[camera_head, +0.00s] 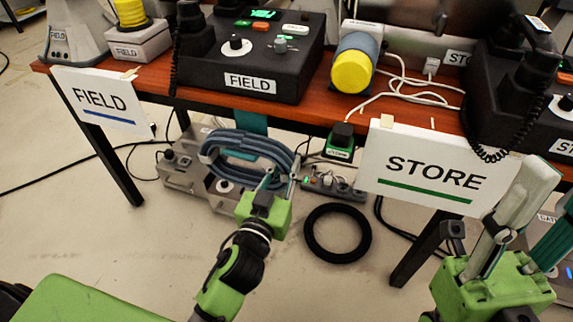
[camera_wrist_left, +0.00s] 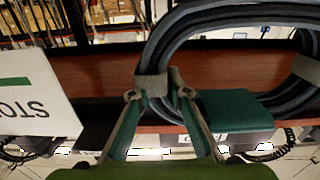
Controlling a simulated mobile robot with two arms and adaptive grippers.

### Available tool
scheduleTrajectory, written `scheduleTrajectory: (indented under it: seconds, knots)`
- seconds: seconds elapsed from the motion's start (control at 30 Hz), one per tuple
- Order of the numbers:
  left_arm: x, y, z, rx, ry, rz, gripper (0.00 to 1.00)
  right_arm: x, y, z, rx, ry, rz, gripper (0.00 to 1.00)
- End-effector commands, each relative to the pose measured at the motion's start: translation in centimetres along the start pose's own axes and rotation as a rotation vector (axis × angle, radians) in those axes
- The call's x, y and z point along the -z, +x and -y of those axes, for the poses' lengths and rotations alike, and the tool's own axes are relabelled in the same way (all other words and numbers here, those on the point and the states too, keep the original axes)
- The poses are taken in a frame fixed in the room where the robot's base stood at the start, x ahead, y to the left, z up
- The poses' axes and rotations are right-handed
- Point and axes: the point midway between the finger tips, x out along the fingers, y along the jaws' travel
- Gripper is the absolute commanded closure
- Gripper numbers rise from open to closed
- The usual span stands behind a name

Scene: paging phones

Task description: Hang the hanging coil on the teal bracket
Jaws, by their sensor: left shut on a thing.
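The hanging coil (camera_head: 215,152), a blue-grey bundle of cable loops, is held in front of the table's front edge. My left gripper (camera_head: 280,176) is shut on its right side; the left wrist view shows the fingertips (camera_wrist_left: 160,88) closed on the coil (camera_wrist_left: 158,50). The teal bracket (camera_head: 251,122) is on the table's edge below the FIELD box, just above the coil. In the left wrist view the bracket (camera_wrist_left: 240,110) overlaps the coil's loop; I cannot tell whether it bears the coil. My right gripper (camera_head: 548,205) is at the lower right, fingers apart, one partly cut off.
The FIELD card (camera_head: 100,97) and STORE card (camera_head: 440,165) hang from the table edge (camera_head: 300,112) on either side. A black ring (camera_head: 338,233) lies on the floor. Grey boxes (camera_head: 185,175) stand below the table. Phones, a yellow-ended cylinder (camera_head: 352,72) and white cables crowd the tabletop.

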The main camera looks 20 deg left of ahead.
Motion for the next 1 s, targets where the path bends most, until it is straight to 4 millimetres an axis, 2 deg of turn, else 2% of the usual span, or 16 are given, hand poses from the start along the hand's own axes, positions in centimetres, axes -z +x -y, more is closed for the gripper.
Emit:
scheduleTrajectory:
  seconds: [0.07,0.1,0.17,0.5,0.63,0.77,1.0]
  knots:
    - [0.2,0.0,0.0,-0.001,0.002,-0.004,1.00,0.0,0.0,0.0,0.000,0.000,0.001,0.60]
    - [0.2,0.0,0.0,-0.001,0.002,-0.004,0.78,0.0,0.0,0.0,0.000,0.000,0.001,0.60]
    - [0.2,0.0,0.0,-0.001,0.002,-0.004,0.64,-0.1,0.0,0.0,0.000,-0.001,0.002,0.60]
    - [-0.2,-0.1,0.0,0.001,-0.002,0.004,0.64,-0.1,-0.3,-0.1,-0.004,-0.004,0.013,0.60]
    - [-0.2,-0.8,0.0,0.000,-0.002,0.005,0.64,-0.1,-0.2,-0.1,-0.004,-0.003,0.010,0.60]
    - [-0.2,-2.5,0.0,0.002,-0.004,0.005,0.64,-0.1,-0.2,-0.1,-0.003,-0.003,0.009,0.60]
    - [-0.2,-6.7,0.1,0.003,-0.003,0.005,0.64,-0.1,-0.2,-0.1,-0.002,-0.002,0.007,0.60]
